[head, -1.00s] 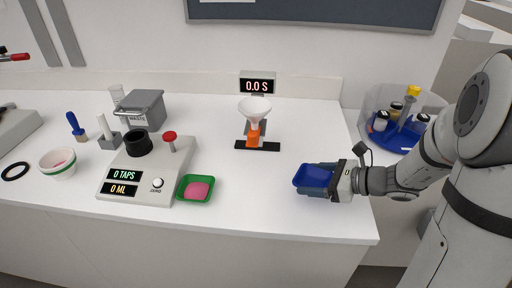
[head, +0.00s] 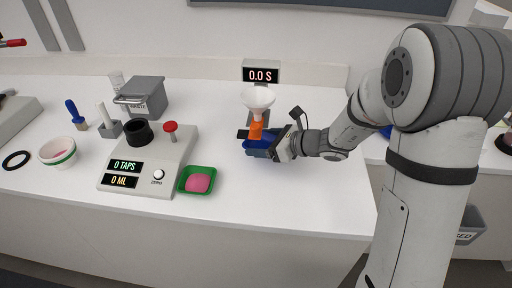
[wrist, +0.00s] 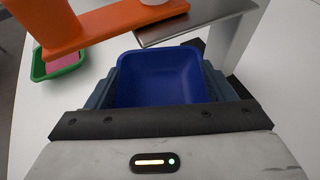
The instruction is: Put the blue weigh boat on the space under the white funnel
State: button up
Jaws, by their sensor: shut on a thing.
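My gripper (head: 262,150) is shut on the blue weigh boat (wrist: 160,78), which looks empty and level in the wrist view. In the head view the blue weigh boat (head: 257,144) is at the funnel stand, just below and in front of the orange spout piece (head: 255,131). The white funnel (head: 258,98) sits above it in the stand under a 0.0 S display (head: 263,75). In the wrist view the orange part (wrist: 95,25) crosses above the boat's far side. The black base (head: 242,134) is mostly hidden behind my gripper. Whether the boat touches it, I cannot tell.
A green weigh boat (head: 211,175) with pink powder lies left of my gripper. A scale (head: 150,165) with a red knob stands further left, with a grey waste bin (head: 146,97) behind it. The front right counter is clear.

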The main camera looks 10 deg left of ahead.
aim_at(262, 147)
jog(key=shift+w+a, duration=0.1)
jog(key=shift+a, duration=0.2)
jog(key=f, duration=0.1)
jog(key=a+f, duration=0.1)
jog(key=shift+w+f, duration=0.2)
jog(key=shift+f, duration=0.55)
jog(key=shift+f, duration=0.1)
jog(key=shift+f, duration=0.15)
jog(key=o, duration=0.7)
jog(key=shift+o, duration=0.2)
